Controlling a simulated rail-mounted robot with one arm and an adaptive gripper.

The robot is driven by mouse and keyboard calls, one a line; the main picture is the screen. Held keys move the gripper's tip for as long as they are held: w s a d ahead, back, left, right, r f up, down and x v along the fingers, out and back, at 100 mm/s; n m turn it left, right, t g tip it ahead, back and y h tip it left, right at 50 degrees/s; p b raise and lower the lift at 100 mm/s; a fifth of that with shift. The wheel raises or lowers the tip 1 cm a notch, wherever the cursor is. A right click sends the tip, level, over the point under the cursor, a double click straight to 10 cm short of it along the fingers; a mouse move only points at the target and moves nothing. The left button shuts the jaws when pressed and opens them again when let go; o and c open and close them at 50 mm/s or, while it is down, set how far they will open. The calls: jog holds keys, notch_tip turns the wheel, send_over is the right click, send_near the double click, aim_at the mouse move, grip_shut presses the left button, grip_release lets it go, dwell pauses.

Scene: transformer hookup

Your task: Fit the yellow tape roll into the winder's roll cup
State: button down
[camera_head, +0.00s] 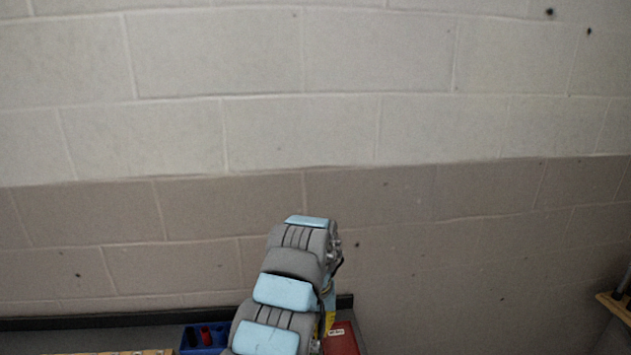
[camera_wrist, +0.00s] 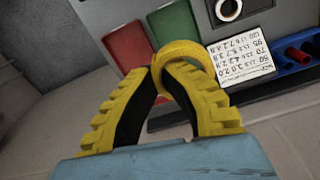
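In the wrist view, the yellow tape roll (camera_wrist: 188,50) is at the tips of my gripper (camera_wrist: 159,72). The yellow fingers with black pads converge at the near-left part of its ring, and they look shut on its wall. The right finger covers part of the roll.
A numbered card (camera_wrist: 240,58) is at right, beside a blue tray (camera_wrist: 295,65) with red and black items. The blue tray also shows in the head view (camera_head: 187,342), with a red box (camera_head: 342,342) right of my arm.

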aim_at(316, 329)
notch_tip(316, 329, up, 20)
jog(key=p, duration=1.8)
jog(key=shift+r+p, duration=0.15)
jog(key=shift+p, duration=0.25)
jog(key=a+f+m+b, duration=0.8)
jog(key=f+b, duration=0.3)
jog(key=s+a+f+m+b, duration=0.1)
jog(key=a+f+m+b, duration=0.7)
jog(key=f+b, duration=0.3)
jog(key=s+a+f+m+b, duration=0.1)
jog(key=a+f+m+b, duration=0.7)
jog(key=f+m+b, duration=0.2)
jog(key=shift+f+b, duration=1.05)
jog(key=shift+f+b, duration=0.5)
jog(key=shift+f, duration=4.3)
